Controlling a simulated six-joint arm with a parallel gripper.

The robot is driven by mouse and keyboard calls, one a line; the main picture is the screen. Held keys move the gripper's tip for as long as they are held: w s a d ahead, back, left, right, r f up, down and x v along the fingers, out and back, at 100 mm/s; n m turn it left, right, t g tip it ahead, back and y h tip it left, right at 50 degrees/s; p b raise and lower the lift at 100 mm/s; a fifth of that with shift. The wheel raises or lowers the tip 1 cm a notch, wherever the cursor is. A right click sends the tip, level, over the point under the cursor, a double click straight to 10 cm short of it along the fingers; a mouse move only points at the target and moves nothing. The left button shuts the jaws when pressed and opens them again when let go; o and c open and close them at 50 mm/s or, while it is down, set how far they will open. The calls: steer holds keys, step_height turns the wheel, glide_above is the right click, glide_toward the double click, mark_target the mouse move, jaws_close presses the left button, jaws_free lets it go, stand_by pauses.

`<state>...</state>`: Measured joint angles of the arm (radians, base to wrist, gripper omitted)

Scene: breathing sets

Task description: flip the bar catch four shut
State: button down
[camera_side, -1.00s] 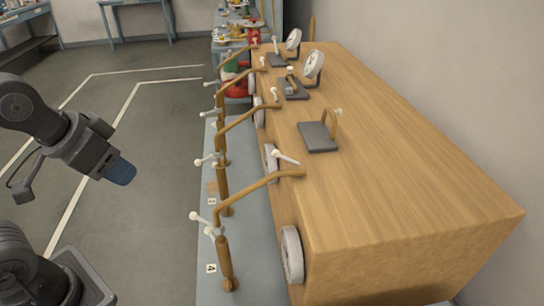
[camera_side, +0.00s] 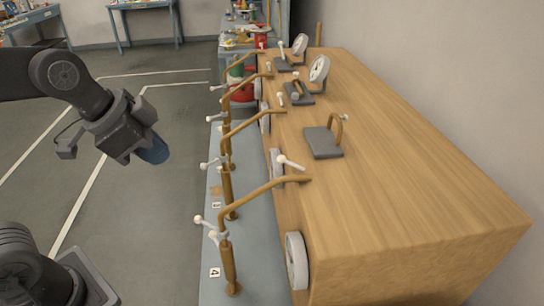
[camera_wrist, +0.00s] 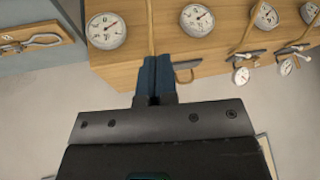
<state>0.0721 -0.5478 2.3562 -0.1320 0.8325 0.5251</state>
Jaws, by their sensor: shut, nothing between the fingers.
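Bar catch four stands nearest the side camera, by a small tag "4" (camera_side: 214,272). Its brown post (camera_side: 229,262) bends into a bar (camera_side: 258,196) reaching over the wooden box's edge. A white-knobbed lever (camera_side: 207,224) sits at the post's upper part, slanting out to the left. I cannot tell from this whether the catch is open or shut. My gripper (camera_side: 153,151) is shut and empty, in the air left of the posts and touching nothing. Its blue fingers (camera_wrist: 156,76) show in the wrist view, with a brown bar (camera_wrist: 150,28) beyond them.
The wooden box (camera_side: 420,190) carries grey plates with handles (camera_side: 323,142) and dials (camera_side: 319,68). Similar posts and bars with white levers stand in a row farther back. A white gauge (camera_side: 296,260) is on the box's near side. Floor left of the posts is clear.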

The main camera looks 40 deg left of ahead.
mark_target(282, 159)
steer(key=w+d+r+m+h, duration=0.1)
steer(key=w+d+m+h, duration=0.1)
steer(key=w+d+m, duration=0.5)
steer(key=w+m, duration=0.2)
steer(key=m, duration=0.1)
steer(key=shift+r, duration=0.35)
steer(key=w+r+x, duration=0.1)
steer(key=w+x, duration=0.1)
steer(key=x, duration=1)
steer(key=shift+w+a, duration=0.3)
steer(key=shift+w, duration=0.15)
